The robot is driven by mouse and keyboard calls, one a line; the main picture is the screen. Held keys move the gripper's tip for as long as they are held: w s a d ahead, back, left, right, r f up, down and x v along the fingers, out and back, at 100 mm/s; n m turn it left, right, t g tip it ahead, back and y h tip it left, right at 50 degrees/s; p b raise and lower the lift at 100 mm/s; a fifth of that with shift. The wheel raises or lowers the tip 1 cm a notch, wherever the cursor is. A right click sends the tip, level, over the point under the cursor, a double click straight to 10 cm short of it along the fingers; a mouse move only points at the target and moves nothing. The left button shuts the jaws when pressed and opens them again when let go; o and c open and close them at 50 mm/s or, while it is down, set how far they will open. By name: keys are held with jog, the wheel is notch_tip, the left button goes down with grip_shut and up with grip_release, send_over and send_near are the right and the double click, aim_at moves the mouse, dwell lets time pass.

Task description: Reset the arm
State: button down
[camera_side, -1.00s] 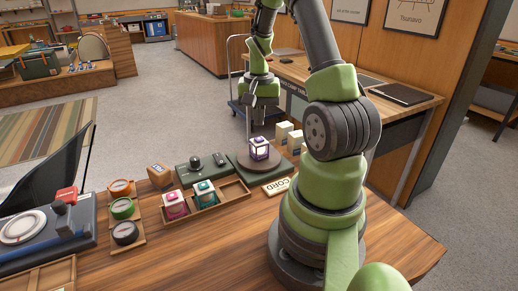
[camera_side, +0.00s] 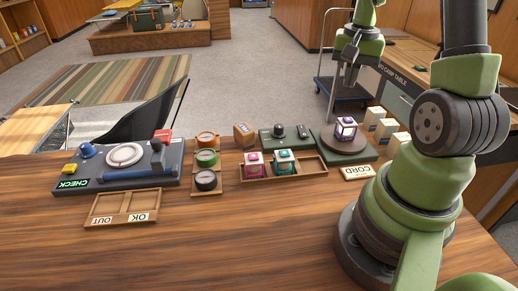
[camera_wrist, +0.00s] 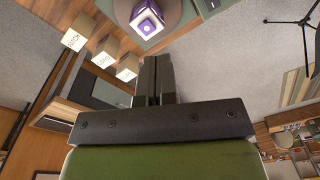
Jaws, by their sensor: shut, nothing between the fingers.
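My gripper (camera_side: 350,52) is raised above the far edge of the table, near the upper right in the side view. In the wrist view its fingers (camera_wrist: 154,80) are shut together with nothing between them. A purple and white lantern (camera_side: 346,128) stands upright on a round brown pad (camera_side: 343,145) on a dark green base, below and apart from my gripper. The lantern also shows at the top of the wrist view (camera_wrist: 146,17).
A wooden tray (camera_side: 312,166) holds a pink lantern (camera_side: 254,164) and a teal lantern (camera_side: 283,161). Several pale boxes (camera_side: 385,131) stand right of the pad. A check station (camera_side: 125,165) and an OUT/OK tray (camera_side: 123,206) lie left. The front table (camera_side: 230,245) is clear.

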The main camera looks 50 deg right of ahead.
jog(key=w+a+r+n+t, duration=0.2)
jog(key=a+r+n+t, duration=0.25)
jog(key=a+r, duration=0.75)
jog(key=s+a+n+t+y, duration=0.1)
jog(key=s+a+n, duration=0.1)
jog(key=a, duration=0.4)
jog(key=s+a+r+n+t+y, duration=0.1)
jog(key=s+a+n, duration=0.2)
jog(key=a, duration=0.4)
jog(key=shift+s+n, duration=0.35)
jog(key=shift+s, duration=0.5)
